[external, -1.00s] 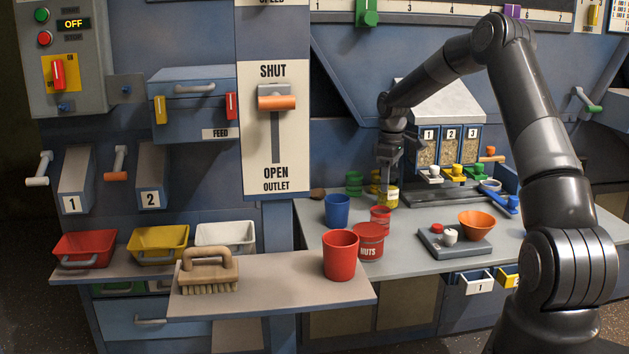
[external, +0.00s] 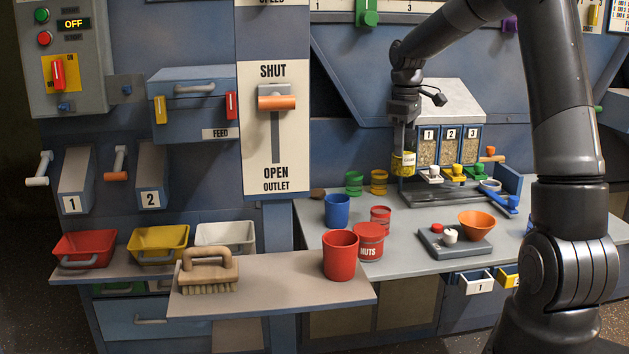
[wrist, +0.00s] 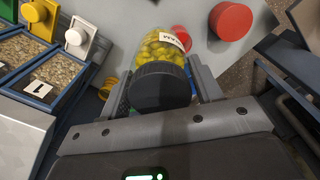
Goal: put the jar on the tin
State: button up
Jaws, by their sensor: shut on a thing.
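The jar (external: 403,168) is clear with yellow-green contents, a label and a dark lid. My gripper (external: 404,155) is shut on it and holds it upright above the back of the bench, in front of the numbered hoppers. In the wrist view the jar (wrist: 163,48) sits between my fingers (wrist: 165,85), lid toward the camera. A red tin marked NUTS (external: 370,243) stands on the bench, nearer the front and lower than the jar. A round red top, probably this tin (wrist: 231,21), shows in the wrist view, apart from the jar.
A small red container (external: 380,217), a blue cup (external: 338,211) and a taller red cup (external: 340,256) stand around the tin.

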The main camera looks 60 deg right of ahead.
jog(key=s+a+r+m, duration=0.1)
jog(key=s+a+r, duration=0.1)
jog(key=s+a, duration=0.6)
jog(key=shift+w+a+f, duration=1.2)
jog(key=shift+w+f, duration=0.25)
jog(key=shift+f, duration=0.3)
jog(key=shift+w+a+f, duration=1.2)
jog(key=shift+w+f, duration=0.2)
jog(key=shift+f, duration=0.4)
jog(key=shift+w+a+f, duration=1.2)
jog(key=shift+w+f, duration=0.25)
jog(key=shift+f, duration=0.3)
jog(key=shift+f, duration=0.1)
jog(key=o, duration=1.2)
